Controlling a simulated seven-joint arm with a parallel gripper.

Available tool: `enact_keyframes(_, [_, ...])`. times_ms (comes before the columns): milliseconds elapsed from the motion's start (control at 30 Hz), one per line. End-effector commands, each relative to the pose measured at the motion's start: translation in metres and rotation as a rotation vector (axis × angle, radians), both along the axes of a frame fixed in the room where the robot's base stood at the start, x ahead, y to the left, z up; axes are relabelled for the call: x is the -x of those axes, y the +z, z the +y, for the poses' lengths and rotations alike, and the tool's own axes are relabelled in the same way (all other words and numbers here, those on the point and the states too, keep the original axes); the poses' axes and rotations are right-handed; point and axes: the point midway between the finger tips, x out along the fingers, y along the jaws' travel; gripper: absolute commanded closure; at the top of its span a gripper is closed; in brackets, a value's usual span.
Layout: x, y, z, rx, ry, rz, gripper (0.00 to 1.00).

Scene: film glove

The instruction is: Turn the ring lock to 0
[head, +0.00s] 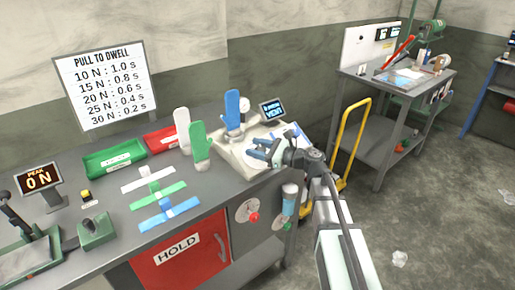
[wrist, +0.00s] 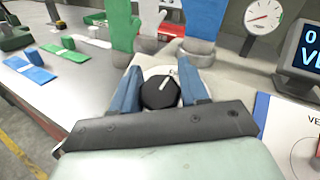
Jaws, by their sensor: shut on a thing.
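A round black knob (wrist: 160,92) with a white pointer line sits on a pale plate in the wrist view. Its pointer aims up and slightly right. A label behind it is mostly hidden. My gripper (wrist: 160,85) has its blue fingers on both sides of the knob and is shut on it. In the head view my gripper (head: 262,150) is low over the right part of the pale fixture (head: 235,153), and the knob is hidden there.
A small screen (head: 272,110) reading "VENT" and a gauge (wrist: 263,16) stand behind the fixture. Green (head: 113,160) and red (head: 160,140) trays and coloured strips lie left on the bench. A yellow handle (head: 343,140) stands right of the bench.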

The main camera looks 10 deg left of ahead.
Motion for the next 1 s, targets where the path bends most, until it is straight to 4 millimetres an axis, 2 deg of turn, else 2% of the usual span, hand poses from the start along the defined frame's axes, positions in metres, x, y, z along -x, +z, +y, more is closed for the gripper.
enact_keyframes(233, [-0.0003,0.0001,0.001,0.051,0.129,-0.053,0.86])
enact_keyframes(633, [0.0021,-0.0005,0.0008,0.06,0.151,-0.062,0.86])
enact_keyframes(667, [0.002,-0.0004,0.0007,0.059,0.15,-0.062,0.53])
enact_keyframes(833, [0.0021,-0.0006,0.0006,0.06,0.15,-0.061,0.37])
enact_keyframes(1000, [0.0022,-0.0006,0.0005,0.06,0.149,-0.061,0.35])
